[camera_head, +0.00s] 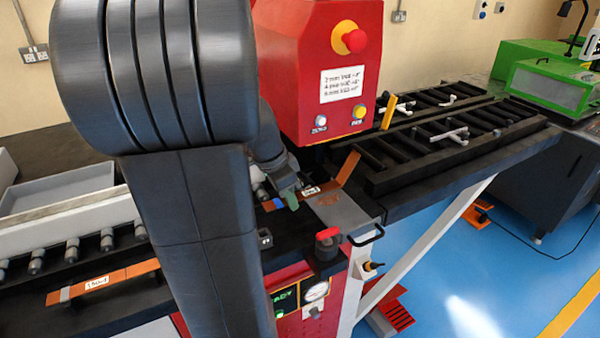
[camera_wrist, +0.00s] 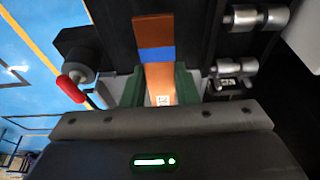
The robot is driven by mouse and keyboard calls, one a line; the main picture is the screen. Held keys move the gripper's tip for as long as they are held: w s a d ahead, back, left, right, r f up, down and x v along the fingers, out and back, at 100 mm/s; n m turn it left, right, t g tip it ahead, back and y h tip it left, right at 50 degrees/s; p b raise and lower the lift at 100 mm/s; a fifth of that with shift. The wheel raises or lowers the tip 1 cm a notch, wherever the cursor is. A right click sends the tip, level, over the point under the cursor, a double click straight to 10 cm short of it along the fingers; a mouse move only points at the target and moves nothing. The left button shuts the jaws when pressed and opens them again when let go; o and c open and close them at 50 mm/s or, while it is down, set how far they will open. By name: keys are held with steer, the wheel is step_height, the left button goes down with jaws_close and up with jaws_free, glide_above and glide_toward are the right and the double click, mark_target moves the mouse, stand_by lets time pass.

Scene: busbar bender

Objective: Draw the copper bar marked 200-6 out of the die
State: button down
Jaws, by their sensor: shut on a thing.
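A copper bar (camera_head: 312,189) with a small white label lies by the bender's die, under the red machine head. The label is too small to read. A copper piece (camera_head: 348,167) stands tilted up at its right; I cannot tell if it is the same bar's bent leg. My gripper (camera_head: 288,197) is shut on the labelled bar. In the wrist view the green fingers of my gripper (camera_wrist: 160,92) stand on both sides of the bar (camera_wrist: 153,28), which has a blue band beyond them. My arm and the gripper body hide part of the die.
A second labelled copper bar (camera_head: 110,277) lies at the left front. A red knob (camera_head: 327,234) and a metal plate (camera_head: 340,212) are close to the gripper. The red machine head (camera_head: 320,60) overhangs behind. A black roller table (camera_head: 440,140) extends right; blue floor is open beyond.

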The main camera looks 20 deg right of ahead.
steer(key=shift+s+d+b, duration=0.1)
steer(key=shift+s+d, duration=0.1)
steer(key=shift+s, duration=0.65)
steer(key=shift+s+d+b, duration=0.15)
steer(key=shift+s, duration=0.75)
steer(key=shift+s+d+b, duration=0.1)
steer(key=shift+s+d, duration=0.1)
steer(key=shift+s, duration=0.65)
steer(key=shift+r, duration=0.1)
step_height(320, 180, up, 5)
steer(key=p, duration=0.3)
steer(key=shift+p, duration=0.35)
